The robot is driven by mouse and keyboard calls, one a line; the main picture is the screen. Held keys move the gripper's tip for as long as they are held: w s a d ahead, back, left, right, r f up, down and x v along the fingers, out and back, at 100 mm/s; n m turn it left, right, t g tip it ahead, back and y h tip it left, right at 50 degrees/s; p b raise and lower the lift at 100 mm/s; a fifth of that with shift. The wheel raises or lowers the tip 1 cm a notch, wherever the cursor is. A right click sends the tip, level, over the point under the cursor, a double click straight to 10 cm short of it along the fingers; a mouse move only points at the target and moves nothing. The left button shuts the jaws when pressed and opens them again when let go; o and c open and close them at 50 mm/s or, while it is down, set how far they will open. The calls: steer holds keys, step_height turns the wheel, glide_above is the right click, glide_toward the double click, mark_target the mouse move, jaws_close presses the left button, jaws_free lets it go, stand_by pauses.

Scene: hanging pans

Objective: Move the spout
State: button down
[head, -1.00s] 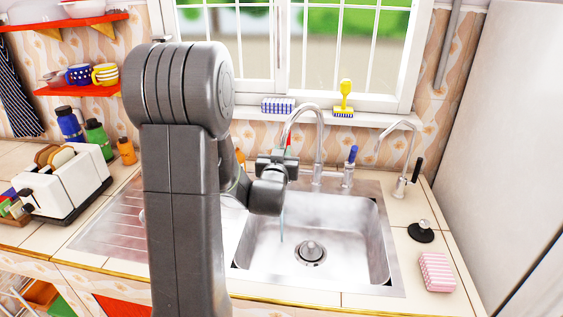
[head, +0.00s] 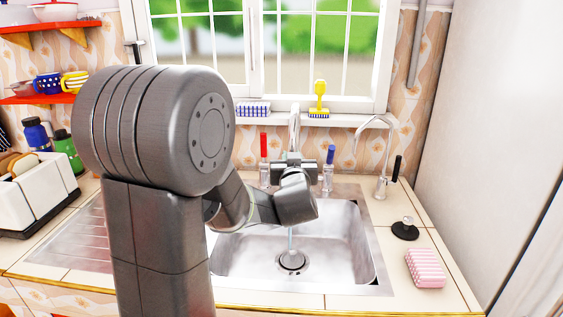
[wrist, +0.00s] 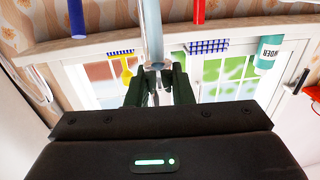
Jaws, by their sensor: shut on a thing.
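The chrome spout (head: 294,122) rises behind the sink between a red-topped handle (head: 264,150) and a blue-topped handle (head: 329,158). It points forward over the basin, and its outlet end is hidden behind my gripper in the head view. My gripper (head: 293,168) is shut on the spout. In the wrist view, which is upside down, the fingers of my gripper (wrist: 158,88) close around the spout's end (wrist: 156,70). A pale blue stream of water (wrist: 152,28) comes from it; in the head view it falls toward the drain.
The steel sink (head: 364,250) lies below my gripper. A second, thinner tap (head: 380,160) stands at the right. A black stopper (head: 405,229) and a pink striped sponge (head: 425,268) lie on the right counter. A yellow brush (head: 319,98) stands on the windowsill.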

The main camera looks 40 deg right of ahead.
steer(key=shift+s+d, duration=0.3)
steer(key=shift+d, duration=0.05)
steer(key=c, duration=1.3)
jaws_free()
steer(key=v, duration=1.3)
steer(key=shift+s+a+b, duration=0.3)
steer(key=shift+b, duration=0.1)
steer(key=shift+d, duration=0.1)
